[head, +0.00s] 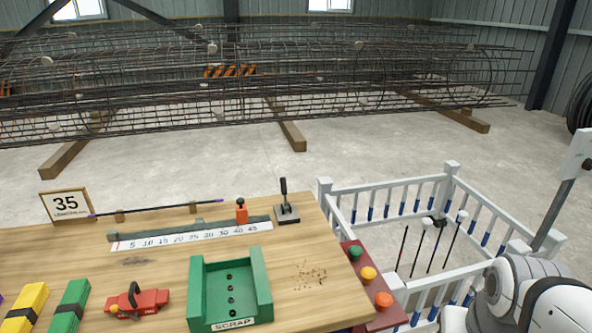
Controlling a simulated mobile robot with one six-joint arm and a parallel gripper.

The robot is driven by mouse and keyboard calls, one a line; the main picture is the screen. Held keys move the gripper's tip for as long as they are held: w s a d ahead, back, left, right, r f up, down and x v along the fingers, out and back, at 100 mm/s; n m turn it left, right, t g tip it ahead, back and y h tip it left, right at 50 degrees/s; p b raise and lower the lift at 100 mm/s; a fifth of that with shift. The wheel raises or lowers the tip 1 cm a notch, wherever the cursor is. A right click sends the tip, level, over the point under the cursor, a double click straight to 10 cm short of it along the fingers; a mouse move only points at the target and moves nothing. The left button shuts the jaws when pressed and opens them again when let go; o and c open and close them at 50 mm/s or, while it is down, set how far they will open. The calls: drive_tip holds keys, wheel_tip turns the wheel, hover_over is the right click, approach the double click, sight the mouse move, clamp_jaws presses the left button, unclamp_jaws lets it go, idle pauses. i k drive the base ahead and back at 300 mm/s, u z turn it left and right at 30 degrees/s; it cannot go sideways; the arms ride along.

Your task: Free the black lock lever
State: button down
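The black lock lever (283,188) stands near the back right corner of the wooden workbench, close to upright. It rises from a small grey base plate (288,214). Nothing is seen touching the lever. Just left of it a red stop block (241,212) with a dark top sits at the right part of a numbered measuring scale (192,238). My gripper is not in view; white rounded parts at the lower right look like my arm.
A green scrap tray (262,285), a red tool (138,301), and green and yellow blocks lie on the bench (300,245). A thin rod (160,208) rests behind the scale, beside a "35" sign (66,205). Coloured buttons (369,273) and a white railing (388,190) are at right.

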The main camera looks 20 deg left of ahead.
sight(283, 180)
drive_tip(key=u, duration=0.55)
drive_tip(key=i, duration=0.9)
drive_tip(key=u, duration=0.45)
drive_tip(key=k, duration=0.95)
drive_tip(key=u, duration=0.15)
drive_tip(key=i, duration=0.9)
drive_tip(key=z, duration=0.1)
